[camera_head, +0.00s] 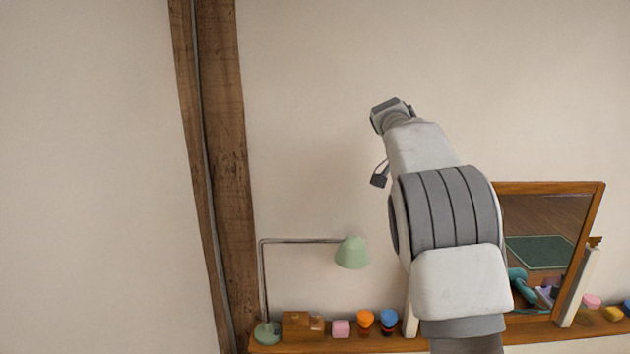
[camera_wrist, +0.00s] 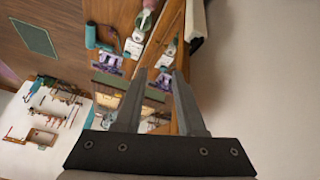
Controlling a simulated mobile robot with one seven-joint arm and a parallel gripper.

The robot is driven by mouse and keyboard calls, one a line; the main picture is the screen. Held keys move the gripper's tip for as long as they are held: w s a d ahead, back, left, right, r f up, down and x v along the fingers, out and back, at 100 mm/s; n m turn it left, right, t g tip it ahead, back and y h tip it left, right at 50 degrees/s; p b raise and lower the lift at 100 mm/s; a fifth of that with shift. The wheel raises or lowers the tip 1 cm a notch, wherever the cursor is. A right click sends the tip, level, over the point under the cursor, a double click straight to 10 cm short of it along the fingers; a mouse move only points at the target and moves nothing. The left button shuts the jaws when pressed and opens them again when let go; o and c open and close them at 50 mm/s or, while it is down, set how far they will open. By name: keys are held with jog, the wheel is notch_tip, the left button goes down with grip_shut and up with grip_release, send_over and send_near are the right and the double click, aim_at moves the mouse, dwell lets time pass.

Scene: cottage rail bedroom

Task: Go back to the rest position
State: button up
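My arm rises in the middle of the head view, in front of the pale wall. In that view the fingers of my gripper are hidden behind the wrist. In the wrist view my gripper (camera_wrist: 155,98) shows two grey fingers set apart, with nothing between them. The fingers are open and stand above the wooden furniture, clear of its objects.
A wooden shelf (camera_head: 300,345) holds a green lamp (camera_head: 352,253), a pink block (camera_head: 341,328), orange and blue pieces and a tilting mirror (camera_head: 600,195). A timber post (camera_head: 222,150) stands left. The wrist view shows a teal hair dryer (camera_wrist: 95,38) and a green mat (camera_wrist: 35,37).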

jog(key=s+a+n+t+y+b, duration=0.1)
jog(key=s+a+n+y, duration=0.2)
jog(key=s, duration=0.7)
jog(key=s+a+n+t+y+b, duration=0.1)
jog(key=s+a+n+t+b, duration=0.3)
jog(key=s, duration=0.7)
jog(key=s+a+f+n, duration=0.2)
jog(key=s+f+n, duration=0.1)
jog(key=s+f, duration=0.2)
jog(key=s+a+f+n+y, duration=0.1)
jog(key=s+f+n, duration=0.3)
jog(key=s, duration=0.6)
jog(key=shift+s+a+f+y, duration=0.3)
jog(key=shift+a+f, duration=0.1)
jog(key=shift+a, duration=0.2)
